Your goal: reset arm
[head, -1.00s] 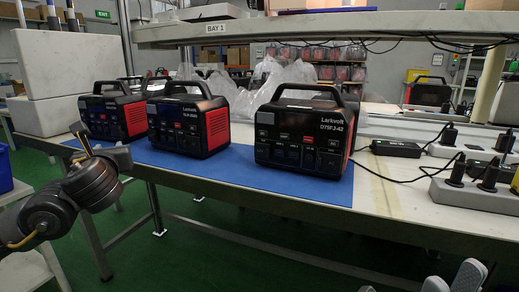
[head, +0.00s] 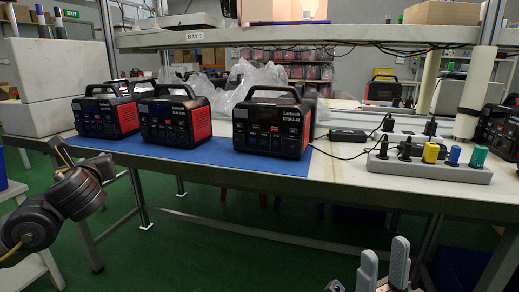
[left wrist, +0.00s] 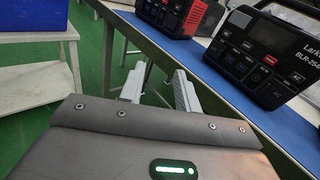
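My right gripper (head: 384,262) shows at the bottom of the head view, in front of the table's front edge. Its two grey fingers point up with a gap between them, and nothing is held there. My left arm comes in at the left of the head view, in front of the table. In the left wrist view my left gripper (left wrist: 158,88) has its two pale fingers apart, with green floor and a table leg between them. It is empty and beside the table edge.
Three black-and-red power stations, left (head: 106,116), middle (head: 175,120) and right (head: 272,126), stand on a blue mat (head: 225,154). A power strip (head: 428,168) with several plugs lies right of them. A shelf (head: 330,33) hangs above. Green floor is open before the table.

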